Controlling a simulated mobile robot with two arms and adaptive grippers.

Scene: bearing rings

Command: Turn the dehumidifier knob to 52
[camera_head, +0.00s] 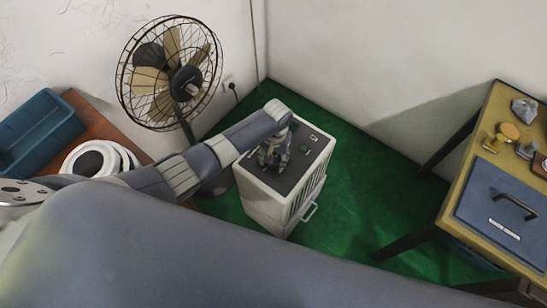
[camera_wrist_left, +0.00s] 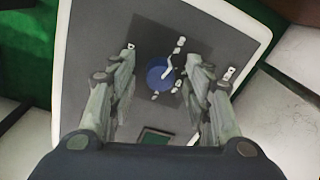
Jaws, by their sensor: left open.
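The dehumidifier (camera_head: 262,205) is a white box with a dark grey top panel, standing on the green floor. In the left wrist view its round blue knob (camera_wrist_left: 158,76) has a white pointer line aimed to the upper right, with white marks around it on a dark square. The marks are too small to read. My left gripper (camera_head: 270,160) is above the panel, pointing down, and hides the knob in the head view. In the left wrist view its two open fingers (camera_wrist_left: 162,68) are on either side of the knob, apart from it. My right gripper is not in view.
A small green display (camera_wrist_left: 155,137) is on the panel. A caged fan (camera_head: 170,72) stands behind my left arm. A blue bin (camera_head: 38,130) and a white coil (camera_head: 100,158) are at left.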

